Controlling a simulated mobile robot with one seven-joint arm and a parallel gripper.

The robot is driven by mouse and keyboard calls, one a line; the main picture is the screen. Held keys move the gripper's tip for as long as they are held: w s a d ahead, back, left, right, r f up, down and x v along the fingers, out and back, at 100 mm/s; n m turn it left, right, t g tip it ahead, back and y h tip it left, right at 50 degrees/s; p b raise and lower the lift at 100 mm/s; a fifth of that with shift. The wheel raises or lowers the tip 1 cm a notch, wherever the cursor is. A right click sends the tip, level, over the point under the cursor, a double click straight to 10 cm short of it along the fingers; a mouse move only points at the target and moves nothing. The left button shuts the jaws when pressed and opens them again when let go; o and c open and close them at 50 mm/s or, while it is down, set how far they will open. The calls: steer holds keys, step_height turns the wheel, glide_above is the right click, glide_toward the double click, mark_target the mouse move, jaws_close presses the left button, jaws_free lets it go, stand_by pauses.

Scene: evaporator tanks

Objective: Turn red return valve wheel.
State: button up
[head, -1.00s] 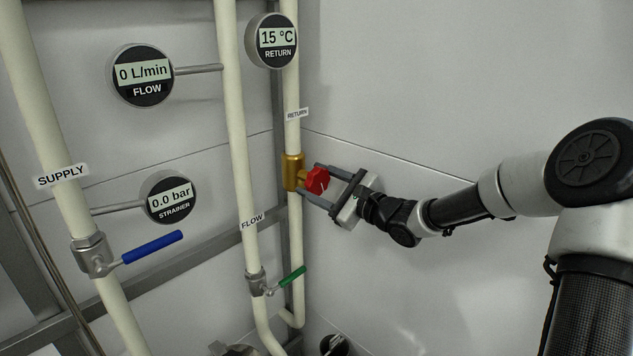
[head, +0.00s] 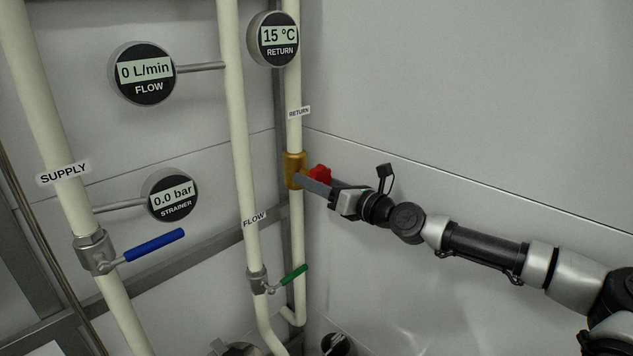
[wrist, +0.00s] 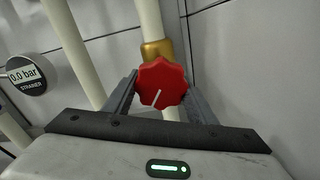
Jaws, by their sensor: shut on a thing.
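The red valve wheel (head: 320,172) sits on the brass valve body (head: 293,170) of the pipe labelled RETURN. In the wrist view the wheel (wrist: 161,82) is lobed, with a white pointer line slanting down and left. My gripper (head: 314,181) is at the wheel, reaching in from the right. Its two fingers (wrist: 160,92) lie on either side of the wheel, shut on it. In the head view the near finger covers the lower part of the wheel, and the far finger is hidden.
The FLOW pipe (head: 238,130) with its green lever (head: 293,277) stands left of the return pipe. The SUPPLY pipe (head: 55,145) with its blue lever (head: 154,245) is farther left. Gauges read 0 L/min (head: 145,72), 0.0 bar (head: 172,194) and 15 °C (head: 274,38). A bare wall (head: 470,110) fills the right.

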steer(key=m, duration=0.5)
steer(key=shift+s+a+m, duration=0.1)
steer(key=shift+a+m, duration=0.05)
steer(key=shift+m, duration=0.25)
stand_by(0.4)
steer(key=o, duration=1.1)
steer(key=shift+c, duration=0.2)
steer(key=shift+r, duration=0.1)
steer(key=b+v, duration=0.2)
steer(key=v, duration=1.5)
steer(key=shift+s, duration=0.2)
steer(key=shift+r, duration=0.1)
